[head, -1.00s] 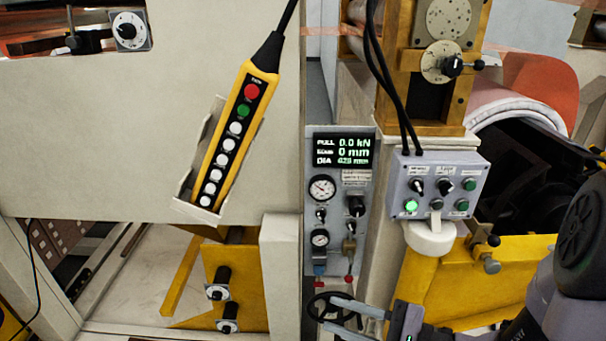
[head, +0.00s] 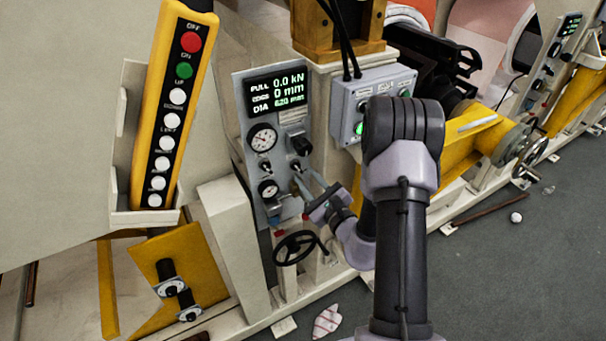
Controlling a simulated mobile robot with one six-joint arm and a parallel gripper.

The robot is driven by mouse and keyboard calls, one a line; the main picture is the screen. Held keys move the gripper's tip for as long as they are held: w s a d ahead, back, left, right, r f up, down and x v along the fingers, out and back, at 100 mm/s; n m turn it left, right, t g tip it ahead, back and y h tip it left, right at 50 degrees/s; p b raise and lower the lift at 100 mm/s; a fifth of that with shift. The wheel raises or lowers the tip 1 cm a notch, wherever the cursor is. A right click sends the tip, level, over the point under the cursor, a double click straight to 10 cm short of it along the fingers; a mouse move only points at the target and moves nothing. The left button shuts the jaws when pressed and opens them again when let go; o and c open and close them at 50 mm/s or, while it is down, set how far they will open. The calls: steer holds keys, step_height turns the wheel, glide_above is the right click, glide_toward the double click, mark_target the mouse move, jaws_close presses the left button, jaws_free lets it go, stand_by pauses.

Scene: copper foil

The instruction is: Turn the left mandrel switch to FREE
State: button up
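The grey control panel (head: 243,100) with a lit readout stands left of centre in the head view. It carries two round gauges (head: 262,137) and small dark knobs, among them an upper-right knob (head: 302,145). I cannot read which switch is the left mandrel one, nor its setting. My gripper (head: 300,181) is at the panel's lower right, its fingers pointing up and left toward the small controls there. The fingers look apart, with nothing visible held. They hide part of the lower controls, and contact cannot be told.
My arm crosses the centre right, partly covering a grey switch box (head: 345,105) with a green lamp. A black handwheel (head: 295,248) is just below my gripper. A yellow pendant (head: 202,85) hangs at left. Open grey floor (head: 500,270) lies at right.

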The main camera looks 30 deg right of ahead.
mark_target(298, 168)
steer(key=shift+w+a, duration=0.1)
steer(key=shift+w, duration=1.2)
steer(key=shift+c, duration=0.2)
jaws_close()
steer(key=shift+m, duration=0.4)
steer(key=m+p, duration=0.3)
steer(key=m, duration=0.2)
steer(key=shift+r+m, duration=0.1)
steer(key=shift+m, duration=0.3)
steer(key=m+p, duration=0.2)
steer(key=m, duration=0.3)
steer(key=shift+m+p, duration=0.3)
steer(key=shift+o, duration=0.2)
jaws_free()
